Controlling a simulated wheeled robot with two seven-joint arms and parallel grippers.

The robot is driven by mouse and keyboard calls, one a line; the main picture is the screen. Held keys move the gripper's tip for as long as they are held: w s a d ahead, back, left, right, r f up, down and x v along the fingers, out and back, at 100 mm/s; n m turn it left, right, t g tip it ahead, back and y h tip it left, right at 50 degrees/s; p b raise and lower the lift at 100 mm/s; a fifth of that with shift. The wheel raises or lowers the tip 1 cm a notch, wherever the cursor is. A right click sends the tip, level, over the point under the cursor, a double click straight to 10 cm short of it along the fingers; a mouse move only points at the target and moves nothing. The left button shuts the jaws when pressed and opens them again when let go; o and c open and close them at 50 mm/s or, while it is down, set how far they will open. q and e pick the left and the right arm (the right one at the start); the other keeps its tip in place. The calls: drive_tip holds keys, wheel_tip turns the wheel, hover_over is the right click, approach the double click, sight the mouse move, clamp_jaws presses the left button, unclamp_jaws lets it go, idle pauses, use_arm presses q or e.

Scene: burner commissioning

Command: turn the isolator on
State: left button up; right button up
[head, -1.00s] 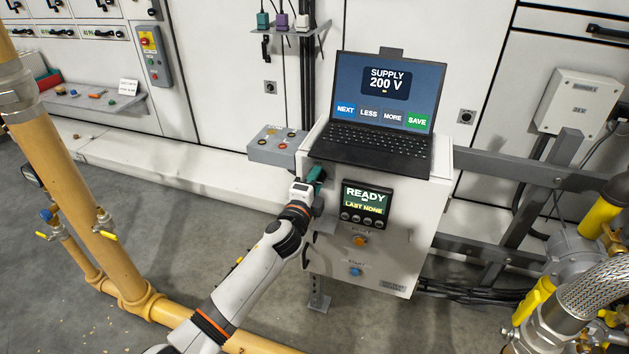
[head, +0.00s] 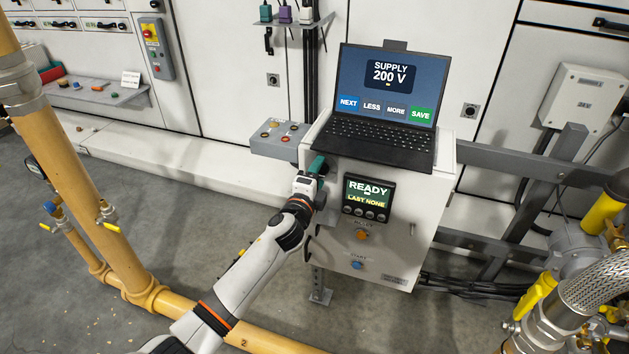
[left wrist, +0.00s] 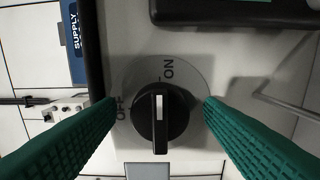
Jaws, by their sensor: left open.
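The isolator knob (left wrist: 160,118) is round and black with a raised bar and a white stripe, on the panel of the grey-white cabinet (head: 388,258). OFF is printed at its left and ON above it in the left wrist view. The bar stands upright in that picture; I cannot tell surely which mark it points at. My left gripper (left wrist: 160,104) is open, its green fingers on either side of the knob with a gap each side. In the head view my left gripper (head: 317,165) hides the knob at the cabinet's upper left. My right gripper is not in view.
A laptop (head: 385,130) showing SUPPLY 200 V stands on the cabinet. A READY display (head: 367,192) and buttons are right of my gripper. A grey button box (head: 277,138) juts out at left. Yellow pipes (head: 85,185) stand at the left.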

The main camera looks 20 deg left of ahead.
use_arm(q)
drive_tip(key=s+p, duration=0.1)
drive_tip(key=s, duration=1.1)
drive_tip(key=shift+a, duration=0.25)
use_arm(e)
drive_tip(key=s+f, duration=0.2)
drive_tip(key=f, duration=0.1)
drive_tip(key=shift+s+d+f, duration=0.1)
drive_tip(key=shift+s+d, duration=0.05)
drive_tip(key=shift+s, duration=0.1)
